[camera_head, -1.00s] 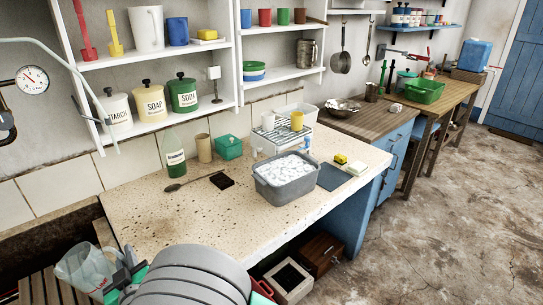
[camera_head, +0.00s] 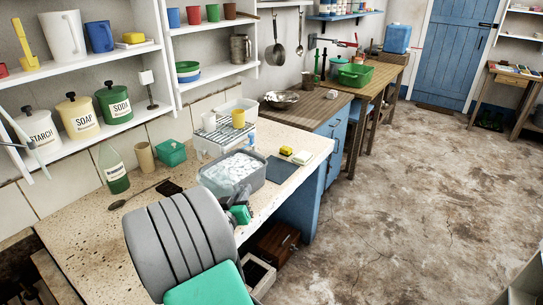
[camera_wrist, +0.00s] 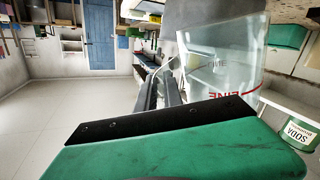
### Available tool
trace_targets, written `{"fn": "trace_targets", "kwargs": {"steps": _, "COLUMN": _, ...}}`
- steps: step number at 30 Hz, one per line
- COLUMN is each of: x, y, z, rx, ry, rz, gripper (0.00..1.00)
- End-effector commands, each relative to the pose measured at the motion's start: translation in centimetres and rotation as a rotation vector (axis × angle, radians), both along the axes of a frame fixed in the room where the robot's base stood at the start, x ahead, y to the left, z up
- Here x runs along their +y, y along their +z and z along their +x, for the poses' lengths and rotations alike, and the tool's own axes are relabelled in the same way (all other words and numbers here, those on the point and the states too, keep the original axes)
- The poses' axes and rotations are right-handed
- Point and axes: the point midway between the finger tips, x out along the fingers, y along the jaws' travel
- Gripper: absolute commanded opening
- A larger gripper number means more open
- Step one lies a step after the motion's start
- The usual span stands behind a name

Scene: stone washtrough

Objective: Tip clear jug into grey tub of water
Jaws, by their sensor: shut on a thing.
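The grey tub (camera_head: 256,181) stands on the speckled counter, filled with white suds. My gripper (camera_head: 240,213) is just in front of the tub's near side, partly hidden by my arm. In the wrist view my gripper (camera_wrist: 162,92) is shut on the clear jug (camera_wrist: 235,62), at its handle side. The jug has red lettering and fills the upper right of that view. In the head view the jug is hard to make out against the suds, so its exact tilt and height over the tub cannot be told.
A wire rack (camera_head: 222,134) with a yellow cup (camera_head: 238,117) stands behind the tub. A green bottle (camera_head: 114,170) and a beige cup (camera_head: 145,157) stand to the left. A blue mat (camera_head: 280,170) and a yellow sponge (camera_head: 286,150) lie to the right.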

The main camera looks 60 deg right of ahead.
Motion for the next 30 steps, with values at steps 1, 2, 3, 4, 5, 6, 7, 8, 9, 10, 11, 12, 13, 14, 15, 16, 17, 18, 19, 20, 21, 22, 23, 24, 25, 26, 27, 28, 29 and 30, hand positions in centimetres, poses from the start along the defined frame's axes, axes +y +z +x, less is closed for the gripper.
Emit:
{"fn": "trace_targets", "kwargs": {"steps": 1, "x": -1.3, "y": 0.3, "z": -1.6, "rx": -0.003, "ry": -0.041, "rz": -0.001, "gripper": 0.00}}
{"fn": "trace_targets", "kwargs": {"steps": 2, "x": -2.0, "y": 0.5, "z": -2.3, "rx": -0.003, "ry": -0.062, "rz": -0.001, "gripper": 0.00}}
{"fn": "trace_targets", "kwargs": {"steps": 3, "x": -2.8, "y": 0.6, "z": -3.2, "rx": -0.004, "ry": -0.087, "rz": -0.001, "gripper": 0.00}}
{"fn": "trace_targets", "kwargs": {"steps": 4, "x": -3.5, "y": 0.8, "z": -3.8, "rx": -0.005, "ry": -0.104, "rz": 0.000, "gripper": 0.00}}
{"fn": "trace_targets", "kwargs": {"steps": 5, "x": -4.1, "y": 0.9, "z": -4.4, "rx": -0.004, "ry": -0.120, "rz": 0.001, "gripper": 0.00}}
{"fn": "trace_targets", "kwargs": {"steps": 6, "x": -5.0, "y": 1.2, "z": -5.1, "rx": -0.005, "ry": -0.140, "rz": 0.001, "gripper": 0.00}}
{"fn": "trace_targets", "kwargs": {"steps": 7, "x": -5.7, "y": 1.4, "z": -5.6, "rx": -0.006, "ry": -0.154, "rz": 0.002, "gripper": 0.00}}
{"fn": "trace_targets", "kwargs": {"steps": 8, "x": -6.5, "y": 1.8, "z": -5.9, "rx": -0.008, "ry": -0.165, "rz": 0.003, "gripper": 0.00}}
{"fn": "trace_targets", "kwargs": {"steps": 9, "x": -7.6, "y": 2.3, "z": -5.9, "rx": -0.010, "ry": -0.172, "rz": 0.006, "gripper": 0.00}}
{"fn": "trace_targets", "kwargs": {"steps": 10, "x": -8.4, "y": 2.7, "z": -5.7, "rx": -0.011, "ry": -0.170, "rz": 0.007, "gripper": 0.00}}
{"fn": "trace_targets", "kwargs": {"steps": 11, "x": -9.1, "y": 3.2, "z": -5.5, "rx": -0.012, "ry": -0.167, "rz": 0.008, "gripper": 0.00}}
{"fn": "trace_targets", "kwargs": {"steps": 12, "x": -10.0, "y": 3.7, "z": -5.2, "rx": -0.011, "ry": -0.161, "rz": 0.008, "gripper": 0.00}}
{"fn": "trace_targets", "kwargs": {"steps": 13, "x": -10.5, "y": 4.1, "z": -5.0, "rx": -0.010, "ry": -0.155, "rz": 0.007, "gripper": 0.00}}
{"fn": "trace_targets", "kwargs": {"steps": 14, "x": -11.0, "y": 4.5, "z": -4.8, "rx": -0.010, "ry": -0.150, "rz": 0.006, "gripper": 0.00}}
{"fn": "trace_targets", "kwargs": {"steps": 15, "x": -11.7, "y": 4.9, "z": -4.6, "rx": -0.007, "ry": -0.145, "rz": 0.003, "gripper": 0.00}}
{"fn": "trace_targets", "kwargs": {"steps": 16, "x": -12.0, "y": 5.2, "z": -4.4, "rx": -0.008, "ry": -0.141, "rz": 0.003, "gripper": 0.00}}
{"fn": "trace_targets", "kwargs": {"steps": 17, "x": -12.4, "y": 5.5, "z": -4.3, "rx": -0.006, "ry": -0.137, "rz": 0.001, "gripper": 0.00}}
{"fn": "trace_targets", "kwargs": {"steps": 18, "x": -12.7, "y": 5.8, "z": -4.2, "rx": -0.006, "ry": -0.133, "rz": -0.001, "gripper": 0.00}}
{"fn": "trace_targets", "kwargs": {"steps": 19, "x": -12.8, "y": 5.9, "z": -4.1, "rx": -0.006, "ry": -0.131, "rz": -0.003, "gripper": 0.00}}
{"fn": "trace_targets", "kwargs": {"steps": 20, "x": -12.9, "y": 5.8, "z": -4.0, "rx": -0.009, "ry": -0.129, "rz": -0.003, "gripper": 0.00}}
{"fn": "trace_targets", "kwargs": {"steps": 21, "x": -13.0, "y": 5.7, "z": -4.0, "rx": -0.018, "ry": -0.128, "rz": -0.004, "gripper": 0.00}}
{"fn": "trace_targets", "kwargs": {"steps": 22, "x": -13.0, "y": 5.4, "z": -3.9, "rx": -0.027, "ry": -0.127, "rz": -0.006, "gripper": 0.00}}
{"fn": "trace_targets", "kwargs": {"steps": 23, "x": -12.9, "y": 5.2, "z": -3.9, "rx": -0.042, "ry": -0.127, "rz": -0.007, "gripper": 0.00}}
{"fn": "trace_targets", "kwargs": {"steps": 24, "x": -12.9, "y": 4.8, "z": -3.9, "rx": -0.063, "ry": -0.128, "rz": -0.010, "gripper": 0.00}}
{"fn": "trace_targets", "kwargs": {"steps": 25, "x": -12.9, "y": 4.5, "z": -3.9, "rx": -0.084, "ry": -0.127, "rz": -0.012, "gripper": 0.00}}
{"fn": "trace_targets", "kwargs": {"steps": 26, "x": -12.9, "y": 4.2, "z": -3.8, "rx": -0.106, "ry": -0.127, "rz": -0.014, "gripper": 0.00}}
{"fn": "trace_targets", "kwargs": {"steps": 27, "x": -12.9, "y": 3.7, "z": -3.8, "rx": -0.138, "ry": -0.127, "rz": -0.019, "gripper": 0.00}}
{"fn": "trace_targets", "kwargs": {"steps": 28, "x": -12.9, "y": 3.4, "z": -3.8, "rx": -0.164, "ry": -0.126, "rz": -0.021, "gripper": 0.00}}
{"fn": "trace_targets", "kwargs": {"steps": 29, "x": -12.9, "y": 3.1, "z": -3.8, "rx": -0.190, "ry": -0.127, "rz": -0.023, "gripper": 0.00}}
{"fn": "trace_targets", "kwargs": {"steps": 30, "x": -12.9, "y": 3.0, "z": -3.7, "rx": -0.208, "ry": -0.126, "rz": -0.026, "gripper": 0.00}}
